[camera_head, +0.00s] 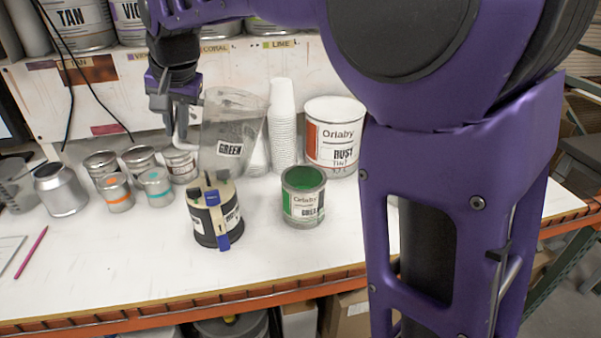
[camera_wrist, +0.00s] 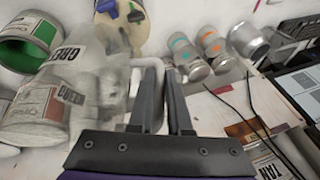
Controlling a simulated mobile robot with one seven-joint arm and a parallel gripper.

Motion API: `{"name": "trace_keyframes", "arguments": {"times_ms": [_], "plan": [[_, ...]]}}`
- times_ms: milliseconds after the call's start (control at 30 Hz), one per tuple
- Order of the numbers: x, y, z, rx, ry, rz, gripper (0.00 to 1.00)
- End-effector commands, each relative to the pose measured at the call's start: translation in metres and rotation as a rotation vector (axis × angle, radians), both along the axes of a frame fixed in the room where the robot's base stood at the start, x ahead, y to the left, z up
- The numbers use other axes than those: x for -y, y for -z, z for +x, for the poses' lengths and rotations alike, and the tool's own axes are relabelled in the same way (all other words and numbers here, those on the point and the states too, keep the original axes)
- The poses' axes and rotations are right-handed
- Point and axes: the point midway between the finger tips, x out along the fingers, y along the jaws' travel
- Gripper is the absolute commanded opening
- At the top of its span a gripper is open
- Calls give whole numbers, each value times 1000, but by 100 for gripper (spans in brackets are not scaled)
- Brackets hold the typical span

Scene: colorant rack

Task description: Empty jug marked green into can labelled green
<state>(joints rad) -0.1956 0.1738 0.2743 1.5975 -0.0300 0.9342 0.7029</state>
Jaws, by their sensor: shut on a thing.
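The clear jug marked GREEN (camera_head: 232,132) is held up above the bench, near upright, behind the dark pot of markers. My gripper (camera_head: 178,115) is shut on its handle at the jug's left side. In the wrist view the jug (camera_wrist: 88,85) is left of my gripper (camera_wrist: 160,80), whose fingers are at the handle. The can labelled green (camera_head: 303,197) stands open on the bench, right of and below the jug, with green inside. It also shows in the wrist view (camera_wrist: 28,42). Whether the jug holds liquid, I cannot tell.
A pot with markers (camera_head: 214,215) stands left of the green can. A stack of white cups (camera_head: 283,125) and a large RUST can (camera_head: 335,135) stand behind. Several small cans (camera_head: 118,192) are at left.

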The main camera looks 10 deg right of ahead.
Motion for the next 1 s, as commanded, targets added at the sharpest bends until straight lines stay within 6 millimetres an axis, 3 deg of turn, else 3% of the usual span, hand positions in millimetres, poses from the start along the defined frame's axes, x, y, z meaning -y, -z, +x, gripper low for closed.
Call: {"name": "trace_keyframes", "arguments": {"times_ms": [1000], "plan": [[55, -35, 3, -20, 6, 509, 0]]}}
